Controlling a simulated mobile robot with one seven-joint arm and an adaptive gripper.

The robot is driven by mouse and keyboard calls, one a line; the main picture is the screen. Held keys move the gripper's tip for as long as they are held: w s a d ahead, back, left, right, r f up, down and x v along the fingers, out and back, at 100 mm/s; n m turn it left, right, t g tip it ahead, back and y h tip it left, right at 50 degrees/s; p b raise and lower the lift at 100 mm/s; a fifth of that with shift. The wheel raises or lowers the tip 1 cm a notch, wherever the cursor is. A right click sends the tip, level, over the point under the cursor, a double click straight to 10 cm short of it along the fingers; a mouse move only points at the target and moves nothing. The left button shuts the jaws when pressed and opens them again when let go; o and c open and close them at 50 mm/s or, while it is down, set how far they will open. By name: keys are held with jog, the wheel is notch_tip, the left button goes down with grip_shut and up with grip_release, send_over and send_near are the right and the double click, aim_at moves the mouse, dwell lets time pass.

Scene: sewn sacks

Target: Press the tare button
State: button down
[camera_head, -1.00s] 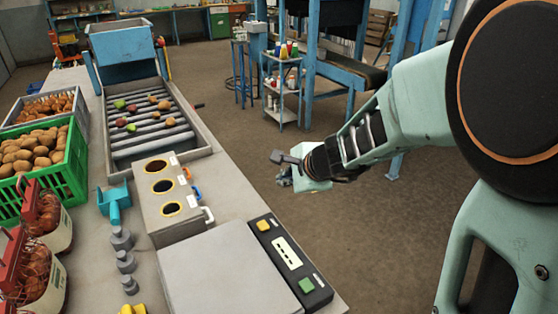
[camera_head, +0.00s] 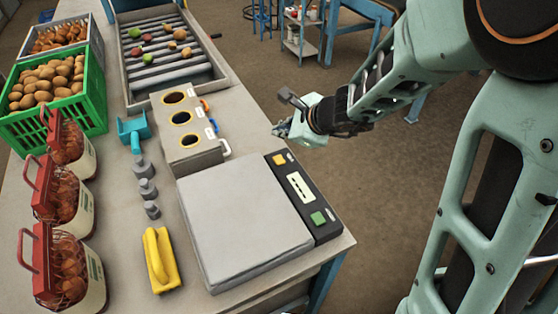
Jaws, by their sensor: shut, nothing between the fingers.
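The scale has a flat grey weighing plate (camera_head: 240,222) that is empty. Along its right side runs a black control panel (camera_head: 302,198) with a white display. A yellow button (camera_head: 279,159) sits at the panel's far end and a green button (camera_head: 318,218) at its near end. I cannot tell from any readable label which one is the tare button. My gripper (camera_head: 277,129) is shut and empty, pointing left, past the far end of the panel. It is apart from both buttons.
A grey block with three round holes (camera_head: 188,130) stands behind the scale. Grey weights (camera_head: 147,188) and a yellow object (camera_head: 160,258) lie to the left. Farther left are a green potato crate (camera_head: 95,108) and red-handled baskets (camera_head: 70,208). Open floor lies right of the bench.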

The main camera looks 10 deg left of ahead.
jog(key=b, duration=0.4)
send_over(280, 161)
notch_tip(280, 161, down, 6)
jog(key=shift+r, duration=0.2)
jog(key=shift+f+b, duration=0.95)
jog(key=shift+b, duration=0.25)
jog(key=shift+f, duration=0.15)
jog(key=shift+f+b, duration=0.3)
jog(key=shift+b, duration=0.3)
jog(key=shift+f+b, duration=0.45)
jog(key=shift+b, duration=0.1)
dwell(0.4)
jog(key=shift+r, duration=0.1)
jog(key=shift+r+p, duration=0.65)
jog(key=shift+r, duration=0.15)
